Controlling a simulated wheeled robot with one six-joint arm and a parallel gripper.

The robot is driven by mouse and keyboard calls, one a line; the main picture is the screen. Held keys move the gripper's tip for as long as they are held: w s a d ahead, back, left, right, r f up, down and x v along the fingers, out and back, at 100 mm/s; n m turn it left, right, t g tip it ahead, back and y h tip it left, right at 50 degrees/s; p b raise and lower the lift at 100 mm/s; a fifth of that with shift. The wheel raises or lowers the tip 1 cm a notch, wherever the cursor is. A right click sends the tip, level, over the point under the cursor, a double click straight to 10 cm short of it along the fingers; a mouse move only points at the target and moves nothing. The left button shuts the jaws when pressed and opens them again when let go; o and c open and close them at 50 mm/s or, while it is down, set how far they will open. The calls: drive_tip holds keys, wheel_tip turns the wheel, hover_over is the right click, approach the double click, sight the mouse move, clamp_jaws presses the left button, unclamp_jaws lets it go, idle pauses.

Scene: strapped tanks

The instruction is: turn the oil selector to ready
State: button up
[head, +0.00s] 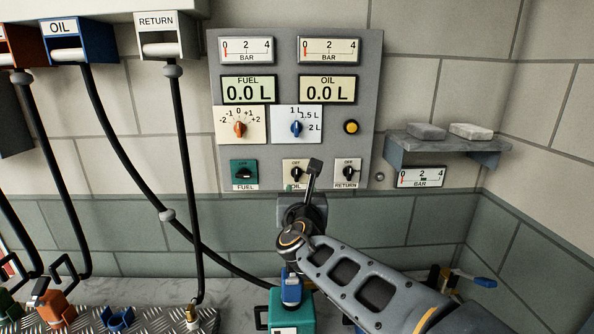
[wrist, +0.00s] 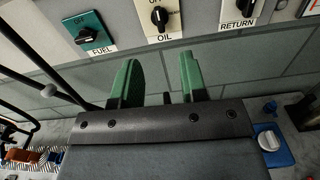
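The oil selector (head: 296,174) is a small black rotary knob on a cream plate marked OIL, low on the grey wall panel. It also shows in the wrist view (wrist: 159,17), at the top middle. OFF is printed above it; the other marks are too small to read. The knob looks turned toward OFF, but I cannot be sure. My gripper (wrist: 160,82) has two green fingers with a clear gap and nothing between them. The fingers are below the oil knob and apart from it. In the head view my arm hides most of the fingers.
The green FUEL selector (head: 244,173) is left of the oil knob and the RETURN selector (head: 347,172) is close on its right. Above are dials and displays on the panel (head: 372,90). A shelf (head: 447,146) juts out at right. Black hoses hang at left.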

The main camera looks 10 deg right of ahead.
sight(297, 169)
drive_tip(key=p+x, duration=0.2)
drive_tip(key=x, duration=1.1)
drive_tip(key=shift+w+a, duration=0.1)
drive_tip(key=shift+w, duration=0.3)
drive_tip(key=shift+c, duration=0.2)
clamp_jaws()
